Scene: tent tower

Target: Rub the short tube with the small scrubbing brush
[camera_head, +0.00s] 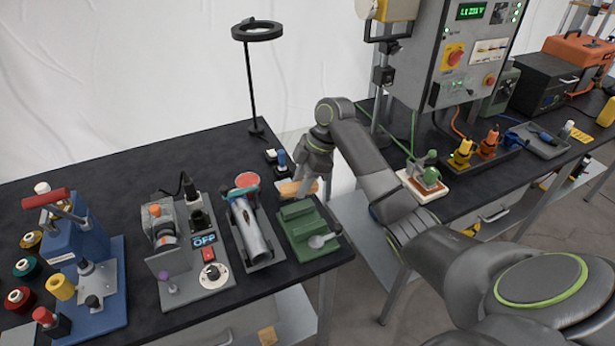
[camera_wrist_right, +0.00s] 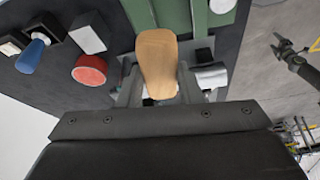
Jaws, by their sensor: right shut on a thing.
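The short tube (camera_head: 248,228) is a silver cylinder lying in a grey cradle on the left table, with a red and teal part at its far end. My right gripper (camera_head: 303,184) is beyond the green block, to the right of the tube and apart from it. It is shut on the small scrubbing brush (camera_head: 290,188). The brush's pale wooden handle (camera_wrist_right: 157,58) shows between the fingers (camera_wrist_right: 158,90) in the right wrist view. Its bristles are mostly hidden. My left gripper does not show.
A green block (camera_head: 297,222) with a grey spoon-shaped piece (camera_head: 320,240) stands just right of the tube. A grey switch unit (camera_head: 205,255) stands left of it. A ring lamp (camera_head: 257,34) rises at the back. A gap separates the two tables.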

